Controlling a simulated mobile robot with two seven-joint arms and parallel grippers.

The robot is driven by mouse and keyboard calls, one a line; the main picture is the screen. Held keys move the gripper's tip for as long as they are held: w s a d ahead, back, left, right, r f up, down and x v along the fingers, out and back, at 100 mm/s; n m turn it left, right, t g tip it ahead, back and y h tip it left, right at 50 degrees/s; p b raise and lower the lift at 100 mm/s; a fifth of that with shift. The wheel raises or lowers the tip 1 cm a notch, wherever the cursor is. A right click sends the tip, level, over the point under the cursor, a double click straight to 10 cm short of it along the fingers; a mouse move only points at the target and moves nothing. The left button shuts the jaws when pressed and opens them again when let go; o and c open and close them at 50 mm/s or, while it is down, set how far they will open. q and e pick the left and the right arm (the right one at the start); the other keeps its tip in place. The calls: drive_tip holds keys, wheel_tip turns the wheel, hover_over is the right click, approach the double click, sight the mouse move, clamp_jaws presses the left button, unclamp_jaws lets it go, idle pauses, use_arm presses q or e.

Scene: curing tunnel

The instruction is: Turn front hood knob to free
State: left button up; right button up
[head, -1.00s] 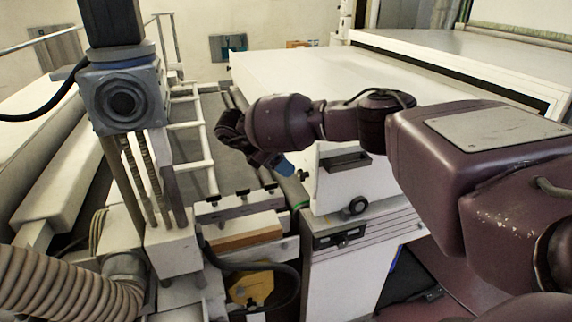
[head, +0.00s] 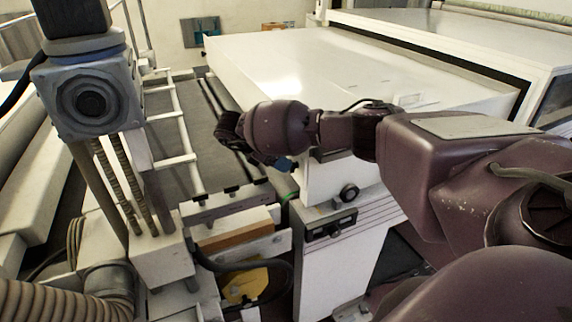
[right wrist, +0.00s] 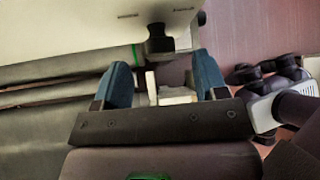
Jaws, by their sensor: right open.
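The front hood knob (head: 349,193) is a round black knob on the lower front of the white hood (head: 330,178). A black stepped part that looks like this knob (right wrist: 158,40) shows in the right wrist view, against the pale hood edge. My right gripper (head: 283,166) is left of the knob and a little higher in the head view, apart from it. In the right wrist view its two blue fingers (right wrist: 163,84) stand wide apart with nothing gripped, and the black part lies beyond their tips. The knob's exact turn position is too small to read. My left gripper is out of view.
A white cabinet (head: 335,265) with a dark-framed panel stands under the hood. A grey post-mounted unit (head: 88,98) and a ribbed hose (head: 35,303) are at left. A ladder-like white rail (head: 176,160) runs beside the hood. A black cable (head: 270,266) loops below the gripper.

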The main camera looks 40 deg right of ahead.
drive_tip(key=shift+x, duration=1.65)
drive_tip(key=c, duration=0.9)
